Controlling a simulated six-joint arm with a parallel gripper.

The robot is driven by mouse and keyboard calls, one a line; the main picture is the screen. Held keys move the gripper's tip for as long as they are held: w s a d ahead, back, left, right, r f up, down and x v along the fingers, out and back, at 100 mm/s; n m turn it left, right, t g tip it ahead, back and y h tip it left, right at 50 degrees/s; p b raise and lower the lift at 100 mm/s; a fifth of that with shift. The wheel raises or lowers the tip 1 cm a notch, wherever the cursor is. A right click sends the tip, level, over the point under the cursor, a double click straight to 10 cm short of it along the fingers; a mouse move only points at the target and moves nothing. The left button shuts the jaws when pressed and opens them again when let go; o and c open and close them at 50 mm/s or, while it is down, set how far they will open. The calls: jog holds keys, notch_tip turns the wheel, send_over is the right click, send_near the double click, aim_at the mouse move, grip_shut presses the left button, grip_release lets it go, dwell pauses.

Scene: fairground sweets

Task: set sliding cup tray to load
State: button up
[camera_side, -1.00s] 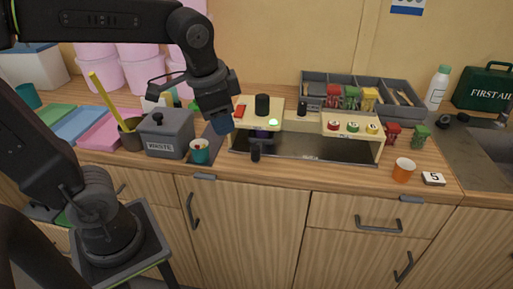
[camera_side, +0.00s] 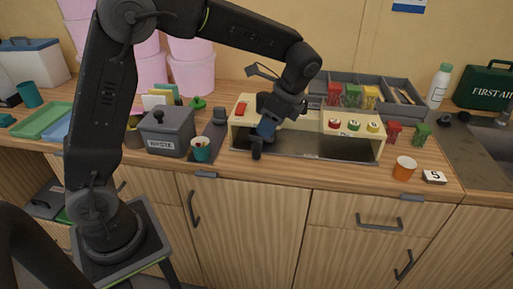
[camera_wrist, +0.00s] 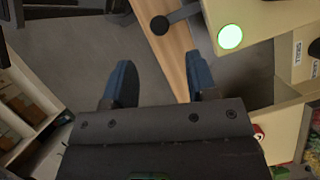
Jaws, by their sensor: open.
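The cream machine (camera_side: 368,147) stands on the counter, with a dark grey floor under its top. A black knob (camera_side: 256,153) on a short dark stem sticks out at its front left, seemingly the cup tray's handle. The knob also shows in the wrist view (camera_wrist: 160,25), above and between the fingers. My gripper (camera_side: 266,128) is over the machine's front left, close to the knob, with its fingers tilted down. In the wrist view, its blue fingers (camera_wrist: 160,82) are apart with nothing between them. The gripper and wrist hide part of the machine's top; the tray itself is hardly visible.
A lit green lamp (camera_wrist: 230,37) is on the machine. A teal cup (camera_side: 201,150) and a grey waste bin (camera_side: 168,133) stand to its left. An orange cup (camera_side: 404,168) and a "5" block (camera_side: 433,177) stand to the right. The front counter strip between is clear.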

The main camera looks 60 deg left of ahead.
aim_at(258, 145)
jog(key=x, duration=1)
jog(key=shift+r, duration=0.1)
grip_shut()
